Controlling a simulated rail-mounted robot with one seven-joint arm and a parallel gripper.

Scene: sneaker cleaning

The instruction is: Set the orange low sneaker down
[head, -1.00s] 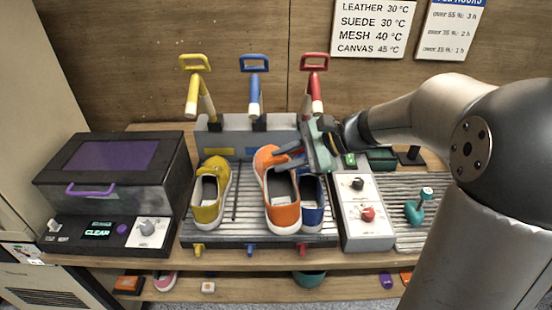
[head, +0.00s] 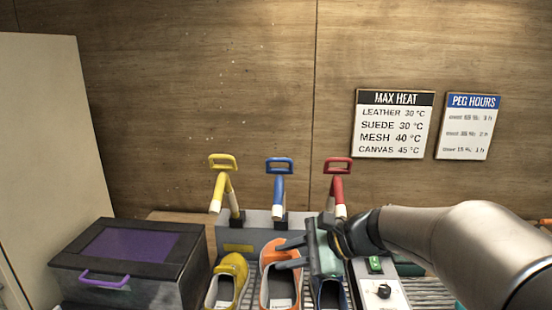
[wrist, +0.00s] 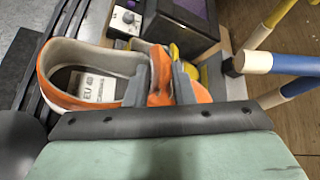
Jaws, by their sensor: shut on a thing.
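The orange low sneaker (head: 279,273) is in the middle of the slatted rack, between a yellow sneaker (head: 229,281) and a blue sneaker (head: 328,293). My gripper (head: 291,254) comes from the right and is shut on the orange sneaker's front part. In the wrist view the fingers (wrist: 172,83) pinch the orange sneaker (wrist: 95,75), whose open collar and insole label face up. Whether its sole touches the rack cannot be told. The lower part of the rack is out of the head view.
Yellow (head: 222,187), blue (head: 279,187) and red (head: 337,187) handled posts stand behind the shoes. A dark box with a purple window (head: 130,244) is at left. A control box with a knob (head: 383,291) is at right. Two signs (head: 394,125) hang on the wall.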

